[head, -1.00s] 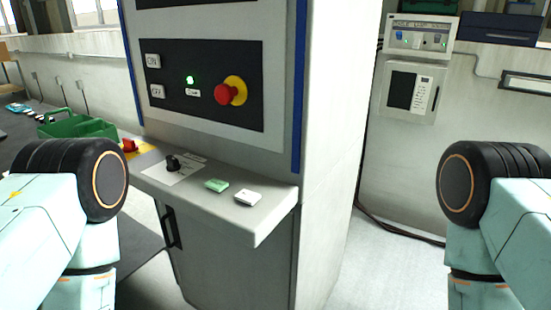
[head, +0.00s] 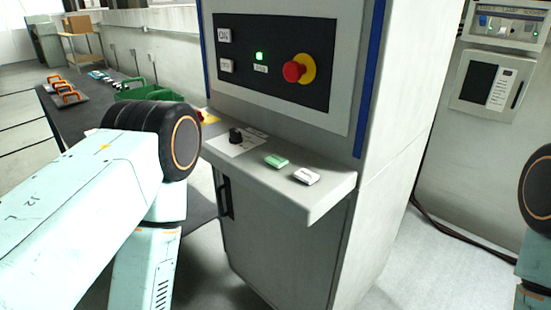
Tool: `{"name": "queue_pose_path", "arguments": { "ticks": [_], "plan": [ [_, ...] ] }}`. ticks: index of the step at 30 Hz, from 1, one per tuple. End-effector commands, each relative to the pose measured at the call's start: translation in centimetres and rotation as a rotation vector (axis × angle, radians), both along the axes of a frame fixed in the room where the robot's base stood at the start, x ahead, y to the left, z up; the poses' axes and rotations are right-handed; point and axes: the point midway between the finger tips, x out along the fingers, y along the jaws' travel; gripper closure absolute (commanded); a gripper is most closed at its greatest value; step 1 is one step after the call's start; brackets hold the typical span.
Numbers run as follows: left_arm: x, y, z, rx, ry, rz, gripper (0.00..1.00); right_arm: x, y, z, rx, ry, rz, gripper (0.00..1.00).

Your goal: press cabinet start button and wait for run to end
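The grey cabinet (head: 275,240) stands in the middle of the head view. Its sloping ledge carries a green button (head: 277,161), a white button (head: 306,176) to the right of it and a black knob (head: 235,136) to the left. The dark upright panel (head: 285,85) above has a lit green lamp (head: 260,56), a red mushroom button (head: 294,71) on a yellow ring, and two pale buttons at its left. Which button is start cannot be read. My arms show at left and right, but neither gripper is in view.
A dark table (head: 75,130) at the left holds a green crate (head: 150,93) and orange-handled items (head: 66,92). A wall unit (head: 489,82) hangs at the right, with a cable along the floor below it.

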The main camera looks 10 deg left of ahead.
Motion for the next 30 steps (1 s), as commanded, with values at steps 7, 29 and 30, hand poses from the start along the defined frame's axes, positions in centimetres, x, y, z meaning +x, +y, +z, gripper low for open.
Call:
{"name": "queue_pose_path", "arguments": {
  "ticks": [7, 29, 30],
  "plan": [
    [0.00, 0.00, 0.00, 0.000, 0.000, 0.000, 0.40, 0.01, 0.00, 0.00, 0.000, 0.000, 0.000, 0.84],
    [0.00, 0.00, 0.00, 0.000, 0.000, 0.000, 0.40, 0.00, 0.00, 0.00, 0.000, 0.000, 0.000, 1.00],
    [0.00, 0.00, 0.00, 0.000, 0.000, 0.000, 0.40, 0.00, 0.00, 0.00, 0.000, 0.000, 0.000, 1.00]
  ]
}}
